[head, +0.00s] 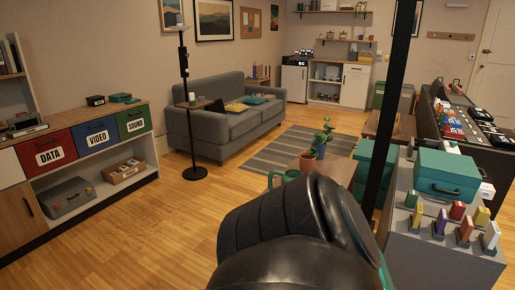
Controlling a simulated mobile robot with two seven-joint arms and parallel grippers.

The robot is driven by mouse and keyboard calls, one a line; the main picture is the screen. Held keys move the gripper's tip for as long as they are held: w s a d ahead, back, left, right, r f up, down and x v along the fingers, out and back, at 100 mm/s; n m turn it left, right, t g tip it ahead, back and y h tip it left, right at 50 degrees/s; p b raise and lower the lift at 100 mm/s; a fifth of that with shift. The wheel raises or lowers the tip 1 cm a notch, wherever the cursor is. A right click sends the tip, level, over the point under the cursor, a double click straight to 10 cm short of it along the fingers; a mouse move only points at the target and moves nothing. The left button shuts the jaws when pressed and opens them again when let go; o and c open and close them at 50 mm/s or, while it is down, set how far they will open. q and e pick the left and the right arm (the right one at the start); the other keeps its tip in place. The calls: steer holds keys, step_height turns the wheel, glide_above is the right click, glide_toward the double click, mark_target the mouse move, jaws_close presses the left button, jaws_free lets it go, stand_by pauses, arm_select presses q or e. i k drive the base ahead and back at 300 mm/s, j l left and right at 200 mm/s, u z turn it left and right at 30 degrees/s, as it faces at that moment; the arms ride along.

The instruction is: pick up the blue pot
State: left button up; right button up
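A blue pot (320,151) with a leafy green plant stands on a low wooden table (340,170) right of the middle of the head view. A reddish pot (307,162) with a smaller plant stands close in front of it and hides part of it. Neither of my grippers shows in the head view. A large black rounded shape, possibly part of my arm, fills the lower middle and hides the near part of the table.
A green mug (291,175) is near the table's left end. A black pole (392,90) rises right of the table. A grey cabinet (425,245) with a teal box (447,172) stands at right. Open wooden floor (180,225) lies left, before a grey sofa (222,118).

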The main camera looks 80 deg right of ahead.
mark_target(321, 149)
steer(key=z, duration=3.05)
steer(key=i+j+u, duration=0.85)
steer(key=i+u, duration=0.65)
steer(key=i, duration=0.2)
steer(key=i+z, duration=0.25)
steer(key=i, duration=0.4)
steer(key=i+j+z, duration=0.25)
steer(key=i, duration=0.35)
steer(key=i+l+z, duration=0.1)
steer(key=i+z, duration=0.6)
steer(key=i+j+z, duration=0.1)
steer(key=i+z, duration=0.25)
steer(key=k, duration=0.05)
